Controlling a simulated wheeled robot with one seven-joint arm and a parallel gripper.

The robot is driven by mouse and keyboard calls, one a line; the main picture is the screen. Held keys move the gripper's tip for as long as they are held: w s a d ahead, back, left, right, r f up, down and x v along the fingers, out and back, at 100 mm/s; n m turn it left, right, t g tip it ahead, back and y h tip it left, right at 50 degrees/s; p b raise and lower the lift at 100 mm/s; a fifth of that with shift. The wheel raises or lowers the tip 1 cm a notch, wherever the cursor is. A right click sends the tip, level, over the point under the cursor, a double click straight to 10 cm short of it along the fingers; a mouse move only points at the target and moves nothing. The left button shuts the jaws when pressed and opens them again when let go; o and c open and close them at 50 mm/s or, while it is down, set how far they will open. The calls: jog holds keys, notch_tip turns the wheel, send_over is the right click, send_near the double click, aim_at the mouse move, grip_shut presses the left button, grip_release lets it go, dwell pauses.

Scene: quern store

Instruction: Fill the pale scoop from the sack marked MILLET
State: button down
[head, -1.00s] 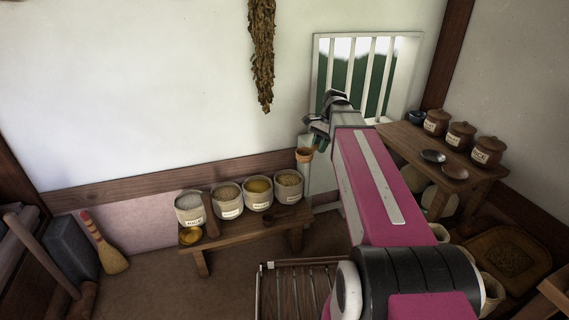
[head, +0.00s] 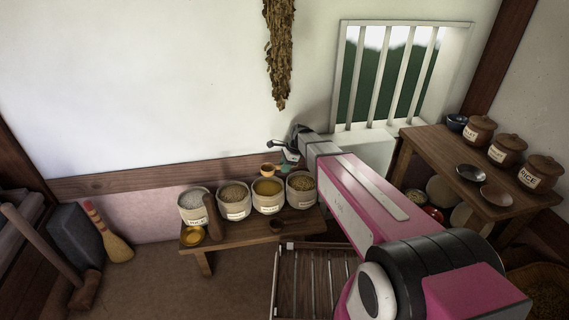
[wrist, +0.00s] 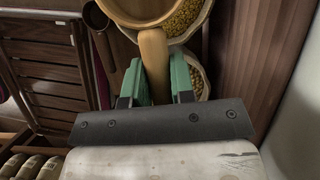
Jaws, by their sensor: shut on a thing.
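My gripper (wrist: 160,85) is shut on the handle of the pale scoop (wrist: 153,50), its green fingers on either side. The scoop's round bowl is partly cut off at the top of the wrist view. In the head view the scoop (head: 268,170) is held above the third and fourth sacks from the left. Four labelled cloth sacks stand on the low bench: one of white grain (head: 192,214), one of beige (head: 234,207), one of golden (head: 267,204) and one of tan-yellow (head: 301,196). Their labels are too small to read surely, so I cannot tell which says MILLET.
A slatted rack (head: 312,285) stands in front. The wall is close behind the sacks. A table (head: 440,155) at right bears lidded jars (head: 505,150) and dark dishes.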

jog(key=shift+a+f, duration=0.15)
jog(key=shift+a, duration=0.1)
jog(key=h, duration=0.2)
jog(key=t+h, duration=0.1)
jog(key=h, duration=0.1)
jog(key=shift+a+r, duration=0.1)
jog(key=shift+r, duration=0.25)
jog(key=h, duration=0.1)
jog(key=t+h, duration=0.1)
jog(key=h, duration=0.3)
jog(key=shift+r+t, duration=0.35)
jog(key=shift+t, duration=0.05)
jog(key=shift+f, duration=3.45)
jog(key=y, duration=0.2)
jog(key=f+g+y, duration=0.1)
jog(key=y, duration=0.1)
jog(key=f+g+y, duration=0.1)
jog(key=y, duration=0.1)
jog(key=shift+r+g+y, duration=0.25)
jog(key=shift+r+y, duration=0.55)
jog(key=shift+r, duration=0.6)
jog(key=shift+r+g+y, duration=0.25)
jog(key=shift+r+y, duration=0.55)
jog(key=shift+r, duration=0.55)
